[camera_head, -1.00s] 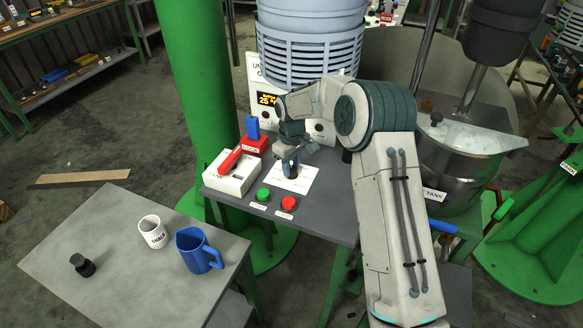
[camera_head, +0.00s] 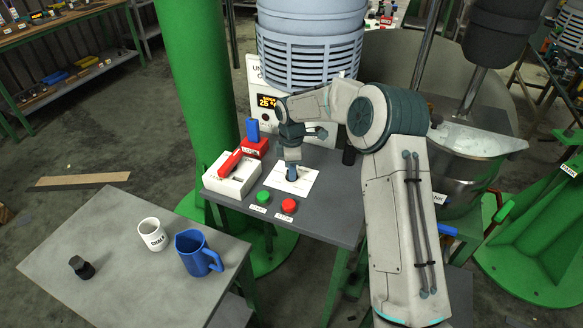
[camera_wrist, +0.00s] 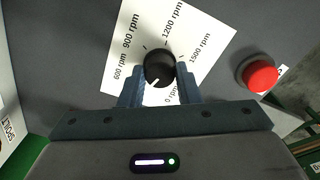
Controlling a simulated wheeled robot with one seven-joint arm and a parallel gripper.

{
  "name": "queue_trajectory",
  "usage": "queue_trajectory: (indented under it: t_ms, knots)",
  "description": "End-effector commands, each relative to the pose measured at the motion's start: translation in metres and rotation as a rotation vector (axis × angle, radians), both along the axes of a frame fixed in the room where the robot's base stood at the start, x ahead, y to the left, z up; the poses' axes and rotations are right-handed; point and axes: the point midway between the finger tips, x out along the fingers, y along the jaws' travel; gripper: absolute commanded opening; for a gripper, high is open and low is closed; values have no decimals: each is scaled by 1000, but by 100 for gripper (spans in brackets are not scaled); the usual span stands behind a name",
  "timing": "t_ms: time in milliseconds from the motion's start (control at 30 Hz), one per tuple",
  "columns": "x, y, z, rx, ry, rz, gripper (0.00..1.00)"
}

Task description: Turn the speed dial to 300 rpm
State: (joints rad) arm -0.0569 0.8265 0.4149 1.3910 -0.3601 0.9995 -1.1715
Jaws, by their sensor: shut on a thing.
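The speed dial (camera_wrist: 158,68) is a round black knob with a white pointer line, on a white card (camera_wrist: 118,75) printed with rpm marks. In the wrist view the pointer faces down and slightly left. Labels for 0, 600, 900, 1200 and 1500 rpm show; no 300 rpm label is visible, and my left finger covers part of the card. My gripper (camera_wrist: 160,73) is shut on the dial, one finger on each side. In the head view my gripper (camera_head: 292,174) is low over the card (camera_head: 304,184), hiding the dial.
A green button (camera_head: 263,197) and a red button (camera_head: 289,206) stand on the grey table in front of the card. A white box with a red lever (camera_head: 230,163) is to its left. A display panel (camera_head: 267,101) stands behind. A side table holds a white mug and a blue jug.

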Motion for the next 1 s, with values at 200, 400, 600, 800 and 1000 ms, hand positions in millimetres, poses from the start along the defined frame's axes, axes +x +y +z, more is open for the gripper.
queue_trajectory:
  t_ms: [200, 400, 600, 800, 1000]
  knots:
    - [1, 1, 2, 2, -5, 90, 7]
    - [1, 1, 2, 2, -5, 126, 7]
    - [1, 1, 2, 2, -6, 133, 7]
    - [1, 1, 2, 2, -6, 132, 7]
    - [1, 1, 1, 2, -4, 132, 51]
